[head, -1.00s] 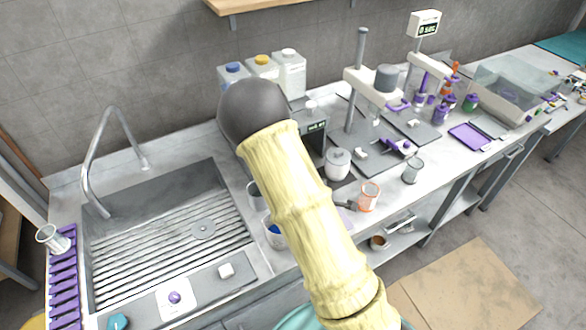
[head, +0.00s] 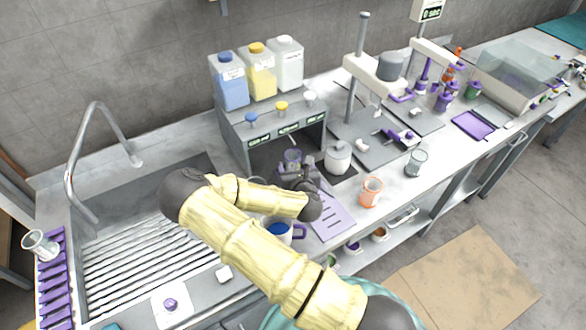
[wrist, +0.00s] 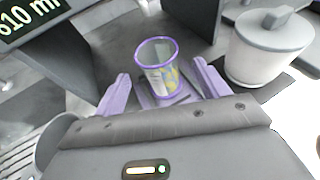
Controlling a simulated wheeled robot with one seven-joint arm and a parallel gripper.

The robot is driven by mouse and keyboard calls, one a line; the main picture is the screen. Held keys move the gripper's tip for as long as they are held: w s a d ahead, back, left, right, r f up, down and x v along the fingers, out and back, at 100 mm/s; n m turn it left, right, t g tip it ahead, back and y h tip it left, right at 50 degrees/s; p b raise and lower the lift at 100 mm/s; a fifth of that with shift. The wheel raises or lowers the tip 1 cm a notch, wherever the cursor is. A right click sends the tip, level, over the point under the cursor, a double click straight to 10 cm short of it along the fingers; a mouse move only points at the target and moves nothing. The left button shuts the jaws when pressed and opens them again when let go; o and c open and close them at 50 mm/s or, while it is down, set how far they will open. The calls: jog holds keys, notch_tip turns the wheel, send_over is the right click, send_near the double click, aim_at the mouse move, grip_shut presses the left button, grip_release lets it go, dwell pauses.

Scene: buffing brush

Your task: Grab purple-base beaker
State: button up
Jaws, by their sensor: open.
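The purple-base beaker (head: 292,158) is a small clear cup with a purple rim, standing upright in the bay of the grey dispenser. In the wrist view the beaker (wrist: 160,66) is ahead of my gripper's palm, with a purple finger to its left and another to its right. My gripper (head: 296,172) is open at the front of the bay, and it fills the lower part of the wrist view (wrist: 161,84). Gaps show between the fingers and the beaker, so I see no grip on it. The arm hides some of the counter below.
The grey dispenser (head: 262,128) carries blue, yellow and white jugs. A white lidded pot (head: 338,158) stands close right of the gripper. An orange beaker (head: 371,192), a clear beaker (head: 415,163) and a purple-handled mug (head: 279,232) stand nearby. The sink (head: 150,245) lies left.

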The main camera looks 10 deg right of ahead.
aim_at(293, 155)
jog(key=shift+p+x, duration=0.45)
jog(key=shift+x, duration=0.75)
jog(key=shift+w+f+p, duration=0.1)
jog(key=shift+w+p, duration=0.45)
jog(key=shift+w, duration=0.1)
jog(key=shift+p+x, duration=0.8)
jog(key=shift+x, duration=1.15)
jog(key=shift+w+a+f, duration=0.1)
jog(key=shift+f, duration=0.05)
